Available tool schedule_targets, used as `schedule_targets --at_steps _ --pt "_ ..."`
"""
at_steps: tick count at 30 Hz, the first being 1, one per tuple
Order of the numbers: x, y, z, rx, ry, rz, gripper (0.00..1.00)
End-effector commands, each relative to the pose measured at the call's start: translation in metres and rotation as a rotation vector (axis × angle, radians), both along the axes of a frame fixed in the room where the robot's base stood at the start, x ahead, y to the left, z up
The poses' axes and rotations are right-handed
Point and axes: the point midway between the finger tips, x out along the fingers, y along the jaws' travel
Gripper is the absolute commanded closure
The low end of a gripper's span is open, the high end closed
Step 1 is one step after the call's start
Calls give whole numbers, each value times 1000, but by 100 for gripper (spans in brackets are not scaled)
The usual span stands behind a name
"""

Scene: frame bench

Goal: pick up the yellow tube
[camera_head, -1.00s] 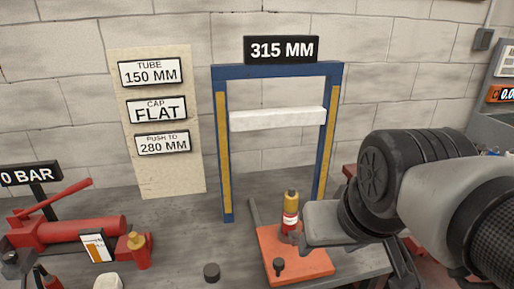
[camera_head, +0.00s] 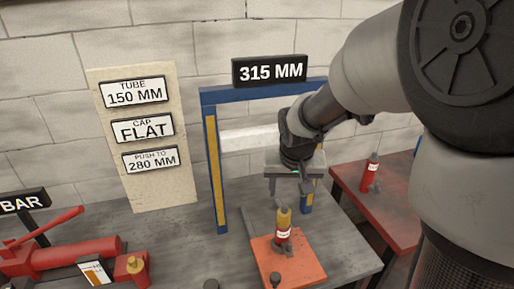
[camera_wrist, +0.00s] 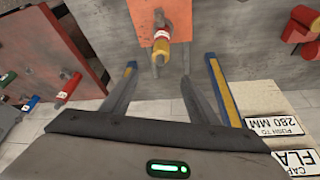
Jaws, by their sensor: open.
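The yellow tube (camera_head: 285,217) stands upright on an orange plate (camera_head: 312,267) on the bench. Its lower part is red with a pale label. It also shows in the wrist view (camera_wrist: 158,54), near the top centre. My gripper (camera_head: 290,194) is open and empty, pointing down above the tube. In the wrist view my gripper (camera_wrist: 160,76) has its two fingers apart, with the tube's yellow end appearing in line with the gap. I cannot tell the exact height between them.
A blue and yellow frame (camera_head: 213,165) with a white crossbar stands just behind. A red hydraulic pump (camera_head: 75,258) is at the left. A dark rod lies beside the tube.

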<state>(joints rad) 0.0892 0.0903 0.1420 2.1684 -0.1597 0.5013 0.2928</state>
Motion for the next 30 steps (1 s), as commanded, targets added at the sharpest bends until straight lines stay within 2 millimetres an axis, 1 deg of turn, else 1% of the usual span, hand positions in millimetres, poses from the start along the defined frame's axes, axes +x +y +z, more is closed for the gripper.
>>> schedule_targets --at_steps 1,3,6,9,17,21,25,30 --pt "3 -1 -14 1 6 0 46" --pt "9 -1 -29 0 6 1 46" --pt "17 -2 -48 0 5 1 46" --pt "23 -3 -61 0 3 1 46" --pt "30 -4 -78 0 1 0 46" --pt "35 -4 -99 0 4 1 46" --pt "41 -5 -116 0 3 1 46" --pt "45 -6 -122 0 -1 1 46"
